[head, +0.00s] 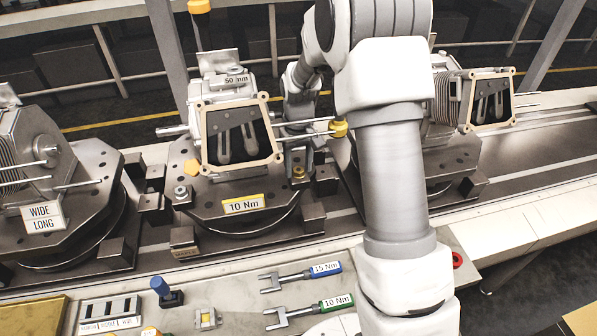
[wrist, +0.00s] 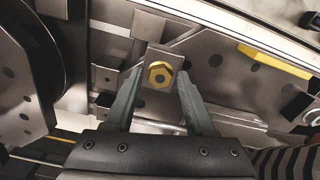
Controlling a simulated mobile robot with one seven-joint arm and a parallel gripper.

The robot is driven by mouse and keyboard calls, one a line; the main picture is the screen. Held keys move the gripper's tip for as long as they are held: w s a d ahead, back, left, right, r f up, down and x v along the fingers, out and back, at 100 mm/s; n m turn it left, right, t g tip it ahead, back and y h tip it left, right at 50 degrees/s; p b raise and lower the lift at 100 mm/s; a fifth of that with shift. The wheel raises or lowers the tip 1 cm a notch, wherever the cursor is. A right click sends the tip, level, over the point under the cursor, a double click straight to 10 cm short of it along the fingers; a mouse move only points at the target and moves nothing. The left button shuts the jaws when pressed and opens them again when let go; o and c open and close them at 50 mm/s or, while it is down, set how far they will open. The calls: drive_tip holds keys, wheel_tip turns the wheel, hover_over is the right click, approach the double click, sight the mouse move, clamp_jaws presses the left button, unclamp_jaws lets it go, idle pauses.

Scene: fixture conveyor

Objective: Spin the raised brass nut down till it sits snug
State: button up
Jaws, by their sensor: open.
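A brass hex nut (wrist: 160,75) with a grey stud end in its middle sits over a small metal block in the wrist view. My gripper (wrist: 161,80) is open, with one finger on either side of the nut and a visible gap to each. I cannot tell its height above the block. In the head view a brass nut (head: 298,172) stands at the right of the middle fixture plate (head: 225,212), marked 10 Nm; it looks like the same nut.
The middle fixture carries a housing with a tan-framed opening (head: 277,158) and projecting rods. A yellow hex piece (head: 192,166) is at its left. Other fixtures stand on both sides. Wrenches marked 15 Nm (head: 325,269) and 10 Nm (head: 335,301) lie on the front bench.

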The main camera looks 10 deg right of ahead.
drive_tip(key=n, duration=0.3)
drive_tip(key=shift+n, duration=0.3)
drive_tip(key=shift+c, duration=0.2)
clamp_jaws()
drive_tip(key=m, duration=0.8)
drive_tip(key=shift+m, duration=1.1)
